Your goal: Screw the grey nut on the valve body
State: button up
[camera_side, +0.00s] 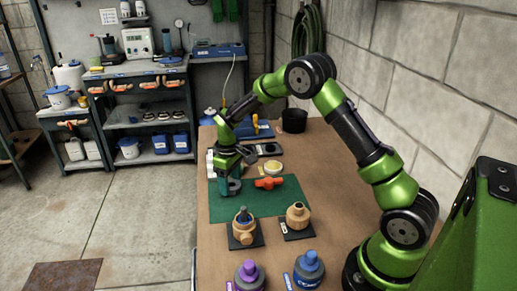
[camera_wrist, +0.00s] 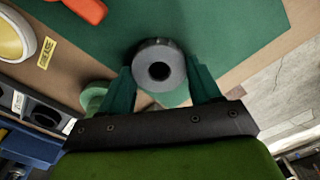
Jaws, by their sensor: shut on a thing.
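My gripper (camera_side: 229,188) points down over the green mat (camera_side: 285,202) on the bench. In the wrist view its two teal fingers (camera_wrist: 162,80) are shut on the grey nut (camera_wrist: 150,53), one on each side. The nut is round with a dark hole in its middle. I cannot tell if it touches the mat. Two tan, brass-like bodies stand on dark plates in front of the mat. The left one (camera_side: 243,234) has a side port and a dark blue stem on top. The right one (camera_side: 298,216) has a narrower neck. I cannot tell for certain which is the valve body.
An orange-red part (camera_side: 269,183) lies on the mat, also at the wrist view's top (camera_wrist: 88,8). A tape roll (camera_side: 273,168) lies behind it. Purple-topped (camera_side: 249,276) and blue (camera_side: 309,269) bottles stand in front. A black pot (camera_side: 294,120) stands at the back.

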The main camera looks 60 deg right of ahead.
notch_tip(320, 180, up, 9)
notch_tip(320, 180, up, 5)
jog(key=n, duration=0.6)
send_over(242, 208)
jog(key=shift+w, duration=0.15)
jog(key=shift+f, duration=2.1)
jog(key=shift+f, duration=0.45)
jog(key=shift+f, duration=0.7)
jog(key=shift+f, duration=1.45)
dwell(0.5)
